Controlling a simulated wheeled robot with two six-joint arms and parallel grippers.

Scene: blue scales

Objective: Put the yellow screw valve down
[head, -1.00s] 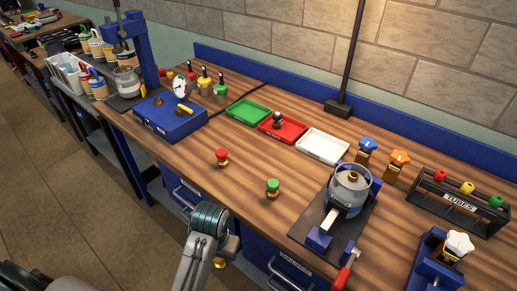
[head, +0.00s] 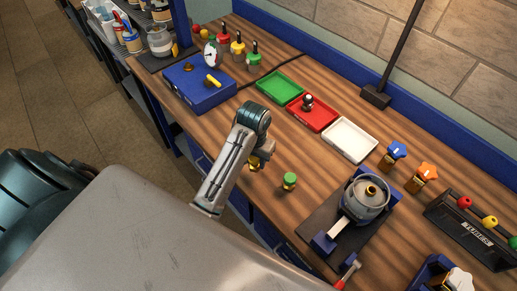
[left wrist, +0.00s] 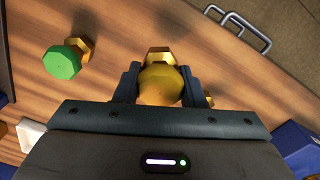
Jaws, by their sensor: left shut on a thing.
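My left gripper (head: 257,150) is over the near part of the wooden bench. It is shut on the yellow screw valve (head: 255,163). In the left wrist view the fingers (left wrist: 160,78) sit on both sides of the valve's yellow top (left wrist: 161,86), with its brass body (left wrist: 160,56) beyond. I cannot tell whether the valve touches the bench. A green-topped valve (head: 289,181) stands close by on the right. It also shows in the left wrist view (left wrist: 63,62). My right gripper is not in view.
Green (head: 278,88), red (head: 324,124) and white (head: 350,140) trays stand in a row behind. A blue box (head: 198,92) is at the left, a clamped pot (head: 364,203) at the right. Blue (head: 396,149) and orange (head: 427,171) valves stand right of the white tray.

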